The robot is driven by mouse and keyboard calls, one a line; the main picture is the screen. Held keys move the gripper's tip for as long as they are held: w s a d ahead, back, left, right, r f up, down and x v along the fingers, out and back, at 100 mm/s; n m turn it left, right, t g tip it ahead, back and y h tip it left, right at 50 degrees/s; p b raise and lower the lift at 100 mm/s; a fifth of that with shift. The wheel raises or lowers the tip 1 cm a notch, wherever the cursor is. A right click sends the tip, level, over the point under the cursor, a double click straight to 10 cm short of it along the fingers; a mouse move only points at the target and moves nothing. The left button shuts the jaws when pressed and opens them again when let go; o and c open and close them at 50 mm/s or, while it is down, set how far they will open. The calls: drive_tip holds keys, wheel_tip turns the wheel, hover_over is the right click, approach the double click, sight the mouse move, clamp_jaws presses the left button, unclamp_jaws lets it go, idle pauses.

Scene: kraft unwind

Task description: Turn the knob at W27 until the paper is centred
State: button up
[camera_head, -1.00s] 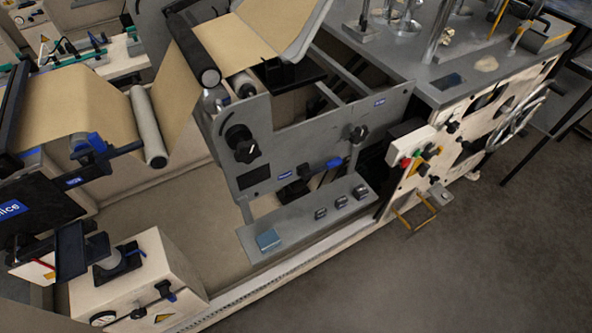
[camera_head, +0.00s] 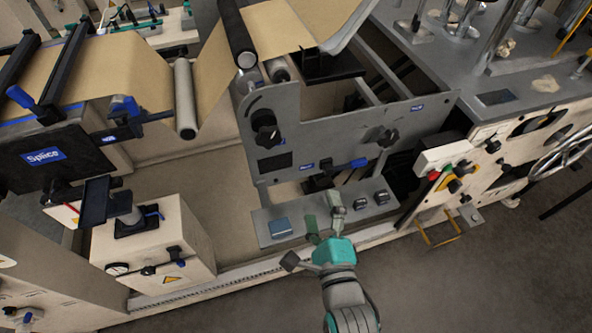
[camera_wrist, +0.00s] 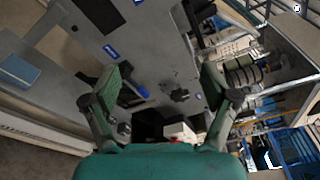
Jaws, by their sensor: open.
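The brown kraft paper (camera_head: 130,70) runs over rollers at the upper left and rises towards the top. Small blue labels there are too small to read, so I cannot tell which is W27. My gripper (camera_head: 324,222) is open and empty, in front of the panel's lower part. In the wrist view its fingers (camera_wrist: 163,88) are spread, with a black knob (camera_wrist: 179,96) beyond them, apart from both.
A grey ledge (camera_head: 300,215) with a blue box (camera_head: 281,227) and several small switches lies below the panel. A cream cabinet (camera_head: 150,245) stands at left. A control box with coloured buttons (camera_head: 440,175) and a yellow bracket (camera_head: 437,232) are at right. The floor in front is clear.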

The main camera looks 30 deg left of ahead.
sight(270, 140)
drive_tip(key=a+r+m+g+y, duration=0.2)
drive_tip(key=a+r, duration=0.4)
drive_tip(key=a, duration=0.3)
drive_tip(key=shift+x, duration=5.15)
drive_tip(key=shift+r, duration=0.2)
drive_tip(key=c, duration=1.2)
drive_tip(key=shift+o, duration=0.2)
drive_tip(key=m, duration=0.6)
drive_tip(key=o, duration=1.2)
drive_tip(key=shift+c, duration=0.2)
drive_tip(key=v, duration=0.7)
